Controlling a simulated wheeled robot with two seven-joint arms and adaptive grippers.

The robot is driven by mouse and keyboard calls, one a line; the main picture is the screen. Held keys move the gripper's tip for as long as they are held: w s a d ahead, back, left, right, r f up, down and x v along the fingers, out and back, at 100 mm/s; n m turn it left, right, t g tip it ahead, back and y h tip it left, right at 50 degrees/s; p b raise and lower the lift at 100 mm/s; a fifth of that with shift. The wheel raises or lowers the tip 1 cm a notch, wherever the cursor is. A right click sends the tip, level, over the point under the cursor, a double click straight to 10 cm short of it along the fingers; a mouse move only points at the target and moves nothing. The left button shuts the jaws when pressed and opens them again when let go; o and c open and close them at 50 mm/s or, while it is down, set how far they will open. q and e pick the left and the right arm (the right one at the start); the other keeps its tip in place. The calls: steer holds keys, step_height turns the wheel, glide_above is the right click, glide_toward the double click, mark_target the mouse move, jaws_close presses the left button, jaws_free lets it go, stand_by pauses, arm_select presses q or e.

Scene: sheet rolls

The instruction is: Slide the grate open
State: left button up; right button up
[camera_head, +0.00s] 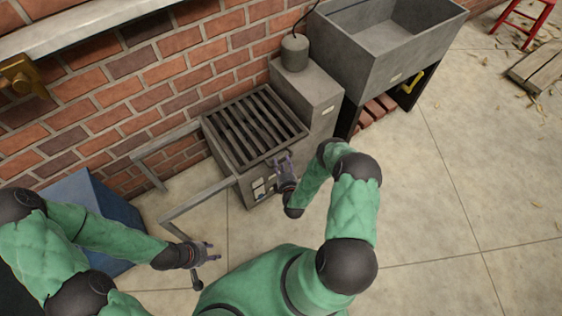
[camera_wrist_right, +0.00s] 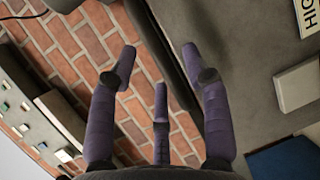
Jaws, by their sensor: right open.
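The grate (camera_head: 255,125), a panel of dark parallel bars, lies over the top of a grey box unit against the brick wall. Two grey rails (camera_head: 197,203) run out from the unit to the left. My right gripper (camera_head: 283,163) is at the grate's front edge, near its right corner. In the right wrist view its purple fingers (camera_wrist_right: 158,62) are spread, with a dark edge beyond and between them. I cannot tell whether they touch it. My left gripper (camera_head: 212,251) hangs low at the front left, its fingers apart and empty, away from the grate.
A grey block with a round canister (camera_head: 294,53) stands right of the grate. A large grey basin (camera_head: 385,50) on a dark stand is further right. A blue box (camera_head: 92,205) stands at the left, near my left arm.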

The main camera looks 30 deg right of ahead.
steer(key=shift+b+x, duration=0.3)
steer(key=shift+x, duration=1.05)
steer(key=shift+c, duration=0.3)
jaws_close()
steer(key=shift+s, duration=0.1)
